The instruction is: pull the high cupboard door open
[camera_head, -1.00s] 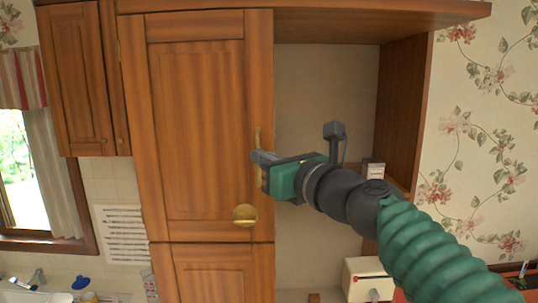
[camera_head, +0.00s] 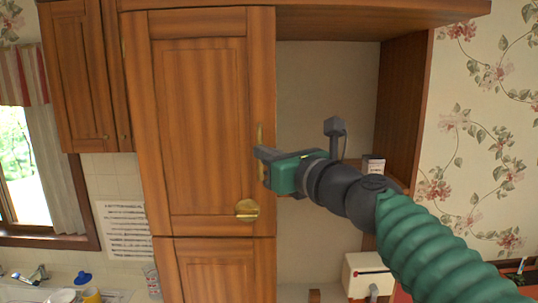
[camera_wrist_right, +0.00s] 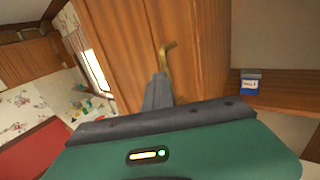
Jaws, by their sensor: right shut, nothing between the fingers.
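The high cupboard door (camera_head: 200,120) is a tall wooden panel and looks closed in the head view. Its upright brass handle (camera_head: 260,133) is near the right edge, partly hidden behind my right gripper. My right gripper (camera_head: 261,154) is at the handle's height, its grey fingers close against it. In the right wrist view, the bent top of the brass handle (camera_wrist_right: 166,55) rises just past the fingertips (camera_wrist_right: 159,82). The fingers are shut with nothing between them. I cannot tell whether they touch the handle or the door. My left gripper is not in view.
A smaller wall cupboard (camera_head: 85,80) hangs left, above the sink area.

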